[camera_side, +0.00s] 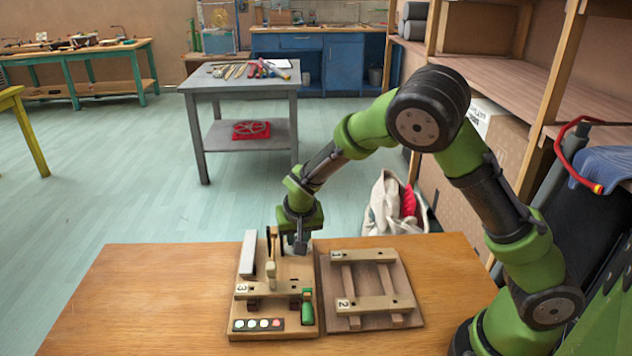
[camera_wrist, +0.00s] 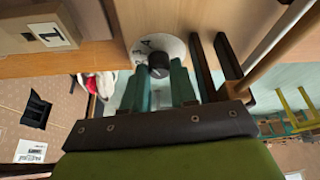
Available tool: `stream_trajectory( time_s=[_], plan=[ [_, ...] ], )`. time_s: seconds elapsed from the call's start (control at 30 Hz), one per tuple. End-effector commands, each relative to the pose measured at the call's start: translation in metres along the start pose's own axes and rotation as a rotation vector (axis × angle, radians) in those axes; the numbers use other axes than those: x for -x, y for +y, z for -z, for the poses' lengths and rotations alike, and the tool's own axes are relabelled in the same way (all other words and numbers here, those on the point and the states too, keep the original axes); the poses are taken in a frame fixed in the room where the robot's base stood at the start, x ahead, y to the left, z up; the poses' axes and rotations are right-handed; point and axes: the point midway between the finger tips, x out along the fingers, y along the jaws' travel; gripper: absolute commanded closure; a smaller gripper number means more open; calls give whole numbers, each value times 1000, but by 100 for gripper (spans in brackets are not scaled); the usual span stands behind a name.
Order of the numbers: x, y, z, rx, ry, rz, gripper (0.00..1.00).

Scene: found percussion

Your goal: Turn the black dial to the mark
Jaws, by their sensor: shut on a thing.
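In the wrist view the black dial (camera_wrist: 159,60) sits on a round white plate (camera_wrist: 143,50) with dark numbers along its edge. The two teal fingers of my gripper (camera_wrist: 160,76) stand on either side of the dial and are shut on it. Which mark the dial points at is too small to tell. In the side view my gripper (camera_side: 298,243) points down at the far right part of the left wooden board (camera_side: 303,273). The dial is hidden behind my gripper there.
The table's left side (camera_side: 150,300) is clear.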

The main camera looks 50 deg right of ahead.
Motion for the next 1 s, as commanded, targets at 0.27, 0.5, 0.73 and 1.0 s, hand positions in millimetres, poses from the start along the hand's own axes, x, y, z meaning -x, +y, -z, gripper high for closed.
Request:
stream_trajectory(
  time_s=[0.27,0.5,0.73,1.0],
  plan=[
    [0,-3,1,-88,4,-32,100],
    [0,-3,1,-110,3,-41,100],
    [0,-3,1,-110,3,-41,100],
    [0,-3,0,-109,2,-41,47]
  ],
)
